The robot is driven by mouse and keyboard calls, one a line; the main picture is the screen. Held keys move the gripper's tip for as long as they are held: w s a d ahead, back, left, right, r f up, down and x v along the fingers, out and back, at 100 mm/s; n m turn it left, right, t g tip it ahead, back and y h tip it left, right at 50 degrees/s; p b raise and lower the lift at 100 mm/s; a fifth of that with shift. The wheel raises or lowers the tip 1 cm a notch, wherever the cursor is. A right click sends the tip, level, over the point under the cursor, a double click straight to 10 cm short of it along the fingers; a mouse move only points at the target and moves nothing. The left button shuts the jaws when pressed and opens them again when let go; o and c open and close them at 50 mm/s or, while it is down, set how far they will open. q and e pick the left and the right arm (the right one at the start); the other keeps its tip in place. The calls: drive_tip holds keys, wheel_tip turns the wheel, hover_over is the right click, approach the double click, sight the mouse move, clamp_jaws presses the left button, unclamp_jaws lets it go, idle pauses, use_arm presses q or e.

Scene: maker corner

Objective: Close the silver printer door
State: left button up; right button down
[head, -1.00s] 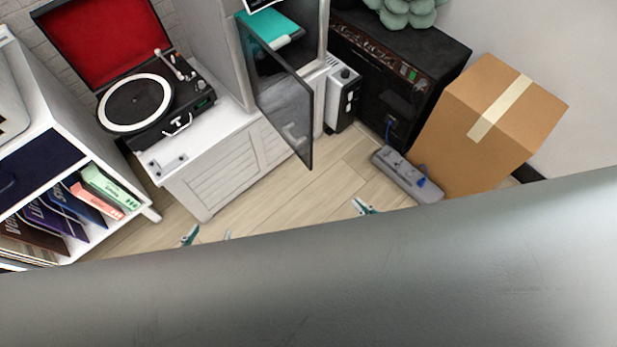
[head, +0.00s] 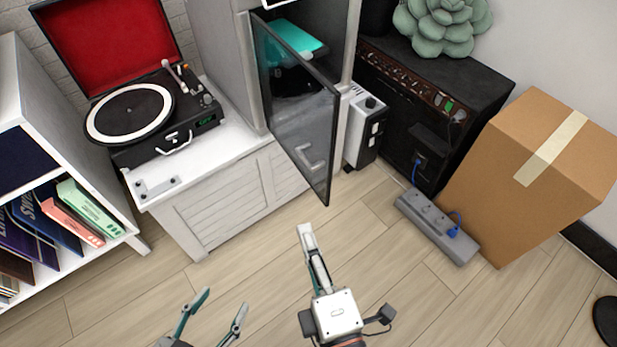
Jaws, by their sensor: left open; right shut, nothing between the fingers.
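The silver printer (head: 223,58) stands on the white cabinet at the top centre of the head view. Its see-through door (head: 300,125) with a dark frame is swung open toward me, with a pale handle (head: 305,155) near its lower free edge. A teal item and a dark part show inside, partly behind the door. My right gripper (head: 306,232) is shut and empty, just below the door's lower corner in the picture and apart from it. My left gripper (head: 222,302) is open and empty at the bottom, over the floor and far from the door.
A record player (head: 130,112) with its red lid up sits left of the printer on the white cabinet (head: 215,210). At right are a black amplifier (head: 470,75), a power strip (head: 437,226) and a cardboard box (head: 545,170). A white bookshelf (head: 60,110) stands at left. The central floor is clear.

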drive_tip(key=w, duration=1.1)
drive_tip(key=shift+w+d+r, duration=0.25)
drive_tip(key=shift+d, duration=0.05)
